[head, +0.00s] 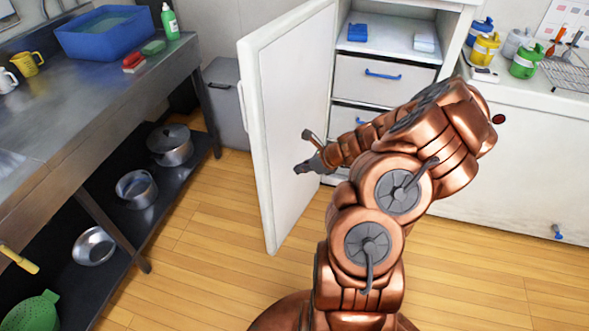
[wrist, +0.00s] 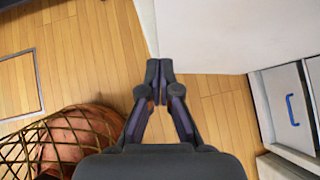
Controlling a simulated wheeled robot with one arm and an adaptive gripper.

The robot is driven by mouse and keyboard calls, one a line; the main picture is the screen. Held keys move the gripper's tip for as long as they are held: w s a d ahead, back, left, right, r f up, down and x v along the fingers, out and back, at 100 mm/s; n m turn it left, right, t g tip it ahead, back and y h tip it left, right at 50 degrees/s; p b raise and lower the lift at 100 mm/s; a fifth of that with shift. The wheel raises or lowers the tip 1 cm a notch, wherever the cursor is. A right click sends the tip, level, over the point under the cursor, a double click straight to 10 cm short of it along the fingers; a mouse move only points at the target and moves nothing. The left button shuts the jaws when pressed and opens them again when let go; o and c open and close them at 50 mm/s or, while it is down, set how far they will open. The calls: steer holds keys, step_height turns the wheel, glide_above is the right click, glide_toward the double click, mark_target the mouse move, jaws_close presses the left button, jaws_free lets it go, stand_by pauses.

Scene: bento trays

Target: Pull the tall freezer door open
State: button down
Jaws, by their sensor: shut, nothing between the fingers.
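The tall white freezer door (head: 290,110) stands swung well open in the head view. Its grey-white handle (head: 241,105) shows on the door's left, outer side. My gripper (head: 300,169) is in front of the door's inner face, on the cabinet side, away from the handle. In the wrist view my gripper (wrist: 158,70) has its fingertips together with nothing between them. The white door (wrist: 215,35) fills the upper right there, close beyond the fingertips. I cannot tell whether they touch it. The open cabinet shows drawers (head: 385,78) with blue handles.
A steel counter (head: 90,115) with a blue basin (head: 108,32) and pots below stands at left. A grey bin (head: 226,100) is behind the door. A white counter (head: 540,150) is at right. Wooden floor (head: 190,240) is clear between the left counter and the door.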

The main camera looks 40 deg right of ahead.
steer(key=v, duration=0.6)
steer(key=shift+s+r, duration=0.2)
steer(key=shift+s, duration=0.05)
steer(key=shift+a, duration=0.1)
steer(key=s+a+r+n+g+y+p, duration=0.1)
steer(key=a+r+n+g, duration=0.1)
steer(key=a+r+n, duration=0.45)
steer(key=s+a+r+n+g+y, duration=0.1)
steer(key=a+r+n+g, duration=0.2)
steer(key=a, duration=0.6)
steer(key=s+a+r+n+p, duration=0.1)
steer(key=s+a+r+n, duration=0.1)
steer(key=a+r+n, duration=0.4)
steer(key=s+a+r+n+g+h+p, duration=0.2)
steer(key=s+a+r+n+g, duration=0.15)
steer(key=s+a+n, duration=0.65)
steer(key=s+d+r+n+h, duration=0.1)
steer(key=s+n+h, duration=0.1)
steer(key=s, duration=0.4)
steer(key=s+d+r+n+g+h+p, duration=0.1)
steer(key=s+d+r+n, duration=0.1)
steer(key=s, duration=0.3)
steer(key=shift+s+d+n+h, duration=0.15)
steer(key=shift+s+n+h, duration=0.25)
steer(key=shift+n, duration=0.35)
steer(key=shift+g, duration=0.25)
